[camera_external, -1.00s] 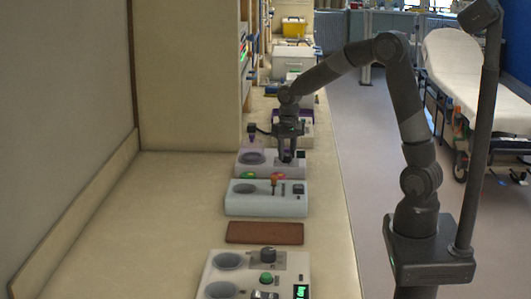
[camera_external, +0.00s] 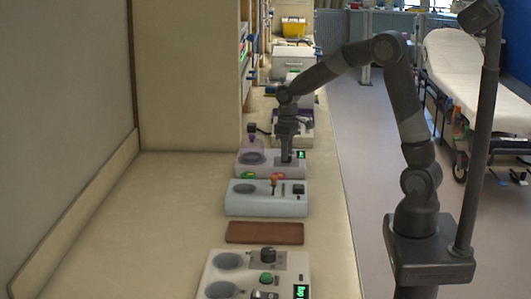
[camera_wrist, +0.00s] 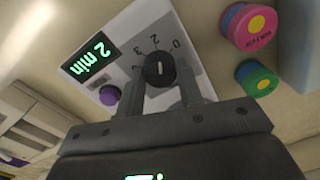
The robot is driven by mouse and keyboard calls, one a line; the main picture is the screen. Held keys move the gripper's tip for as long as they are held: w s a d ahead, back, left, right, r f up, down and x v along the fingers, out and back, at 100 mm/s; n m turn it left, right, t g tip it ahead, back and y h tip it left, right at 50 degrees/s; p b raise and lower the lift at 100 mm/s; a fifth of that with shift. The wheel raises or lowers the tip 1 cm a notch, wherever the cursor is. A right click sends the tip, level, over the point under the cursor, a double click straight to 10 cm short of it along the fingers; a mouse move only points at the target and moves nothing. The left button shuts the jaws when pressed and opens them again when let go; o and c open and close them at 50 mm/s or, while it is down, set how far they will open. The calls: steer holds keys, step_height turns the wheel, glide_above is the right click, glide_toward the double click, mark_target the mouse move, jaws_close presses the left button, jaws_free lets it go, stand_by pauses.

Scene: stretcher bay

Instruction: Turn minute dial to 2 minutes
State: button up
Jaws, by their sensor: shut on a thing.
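The minute dial (camera_wrist: 159,70) is a round black knob with a pale mark, on a light panel with a printed scale around it. My gripper (camera_wrist: 160,85) is shut on the dial, one finger on each side. The dark display (camera_wrist: 91,58) beside it reads "2 min" in green, tilted and upside down in the wrist view. In the external view my gripper (camera_external: 286,159) points down onto the light device (camera_external: 263,171), and its fingers hide the dial there. The device's small display (camera_external: 301,155) is lit green.
A purple button (camera_wrist: 110,95) is near the dial. A pink-topped round piece (camera_wrist: 249,27) and a green one with a yellow centre (camera_wrist: 256,79) are close by. A grey device (camera_external: 265,205), a brown mat (camera_external: 264,233) and another control box (camera_external: 230,285) stand nearer on the counter.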

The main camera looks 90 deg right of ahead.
steer(key=shift+n, duration=0.7)
steer(key=o, duration=1)
steer(key=r, duration=1)
steer(key=shift+d+r, duration=0.25)
steer(key=shift+r, duration=0.15)
